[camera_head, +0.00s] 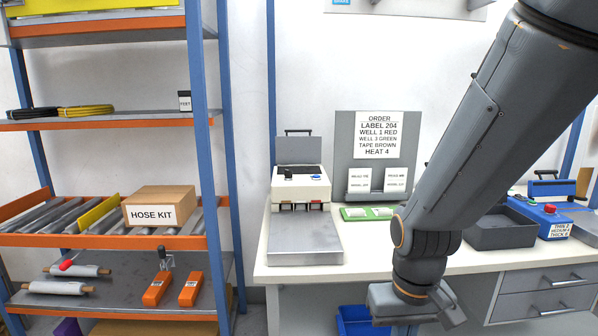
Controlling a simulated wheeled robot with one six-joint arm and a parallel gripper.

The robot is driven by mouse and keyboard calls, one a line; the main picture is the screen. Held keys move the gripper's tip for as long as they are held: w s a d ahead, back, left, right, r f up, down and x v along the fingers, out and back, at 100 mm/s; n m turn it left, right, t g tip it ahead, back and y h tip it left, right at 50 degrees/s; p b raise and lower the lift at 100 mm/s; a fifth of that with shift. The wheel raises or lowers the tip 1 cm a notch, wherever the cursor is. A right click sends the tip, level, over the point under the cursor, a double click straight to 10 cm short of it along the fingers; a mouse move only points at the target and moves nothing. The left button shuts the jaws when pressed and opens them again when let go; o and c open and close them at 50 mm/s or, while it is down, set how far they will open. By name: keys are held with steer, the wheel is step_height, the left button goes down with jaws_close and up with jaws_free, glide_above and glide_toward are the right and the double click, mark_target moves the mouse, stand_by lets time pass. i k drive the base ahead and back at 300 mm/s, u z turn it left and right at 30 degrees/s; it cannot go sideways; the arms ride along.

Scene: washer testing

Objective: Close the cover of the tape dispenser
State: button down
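A white boxy machine (301,186) stands on the bench left of centre. It is probably the tape dispenser, but no label names it. Its grey cover (298,150) with a dark handle on top stands raised at the back, so it is open. A small blue item and dark parts show on its top. A flat grey metal plate (301,240) lies in front of it. My gripper (412,303) hangs at the lower right, in front of the bench edge and well apart from the machine. Its fingers cannot be made out.
An order board (345,137), a green tray (353,213), a dark bin (490,232) and a blue machine (552,222) stand on the bench. Shelves with a hose kit box (160,203) are at left. My arm covers part of the bench.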

mark_target(289, 151)
steer(key=k, duration=0.6)
steer(key=u, duration=0.6)
steer(key=i, duration=1.4)
steer(key=z, duration=0.2)
